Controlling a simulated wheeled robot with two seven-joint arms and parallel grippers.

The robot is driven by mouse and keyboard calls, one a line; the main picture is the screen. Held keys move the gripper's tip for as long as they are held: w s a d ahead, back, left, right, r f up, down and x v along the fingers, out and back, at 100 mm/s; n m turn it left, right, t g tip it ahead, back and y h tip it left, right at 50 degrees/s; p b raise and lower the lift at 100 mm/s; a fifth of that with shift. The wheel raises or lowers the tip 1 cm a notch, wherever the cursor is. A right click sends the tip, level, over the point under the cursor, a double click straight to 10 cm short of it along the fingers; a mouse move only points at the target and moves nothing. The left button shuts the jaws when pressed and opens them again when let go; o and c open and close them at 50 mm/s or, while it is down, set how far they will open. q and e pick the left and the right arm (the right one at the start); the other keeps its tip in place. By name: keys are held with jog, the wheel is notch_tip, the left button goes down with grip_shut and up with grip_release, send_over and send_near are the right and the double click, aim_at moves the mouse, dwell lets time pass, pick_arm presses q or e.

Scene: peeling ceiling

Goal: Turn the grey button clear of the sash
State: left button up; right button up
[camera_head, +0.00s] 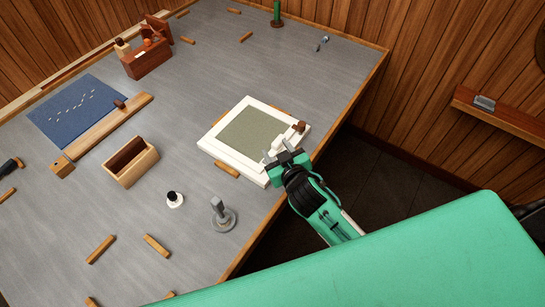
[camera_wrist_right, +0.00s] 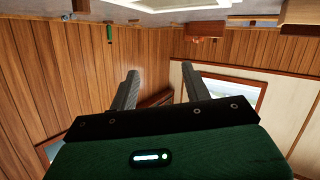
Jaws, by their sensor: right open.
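The white sash (camera_head: 222,150) with a grey-green panel (camera_head: 255,131) lies on the grey worktable near its right edge. A brown block (camera_head: 299,127) sits at its right corner. My right gripper (camera_head: 276,151) is over the sash's near right side, with its fingers apart and nothing seen between them. I cannot make out the grey button; the gripper may cover it. In the right wrist view the open fingers (camera_wrist_right: 160,78) show wall behind them, and part of a white frame (camera_wrist_right: 170,5) shows at the top. My left gripper is not in view.
On the table (camera_head: 190,95) stand a wooden box (camera_head: 131,162), a grey stamp-like tool (camera_head: 222,214), a small white bottle (camera_head: 175,200) and a blue mat (camera_head: 76,110). Several wooden strips lie about. A green surface (camera_head: 400,255) fills the lower right.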

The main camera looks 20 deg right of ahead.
jog(key=w+a+r+n+t+y, duration=0.4)
jog(key=a+r+n+y, duration=0.2)
jog(key=a+r+y, duration=0.5)
jog(key=s+a+r+n+g+y, duration=0.3)
jog(key=a+n+g, duration=0.2)
jog(key=n+g, duration=0.25)
jog(key=s+a+r+n+g+y, duration=0.25)
jog(key=a+n+g+y, duration=0.2)
jog(key=n+g, duration=0.3)
jog(key=d+f+n+g+h, duration=0.4)
jog(key=f+g+h, duration=0.1)
jog(key=f+h, duration=0.5)
jog(key=w+d+f+m+t+h+p, duration=0.1)
jog(key=w+d+h, duration=0.2)
jog(key=d+h, duration=0.35)
jog(key=w+d+f+m+h, duration=0.2)
jog(key=d+h, duration=0.1)
jog(key=d, duration=0.7)
notch_tip(320, 180, down, 12)
jog(key=p, duration=0.3)
jog(key=shift+w+a+f, duration=0.1)
jog(key=shift+w+f, duration=0.05)
jog(key=shift+f, duration=0.1)
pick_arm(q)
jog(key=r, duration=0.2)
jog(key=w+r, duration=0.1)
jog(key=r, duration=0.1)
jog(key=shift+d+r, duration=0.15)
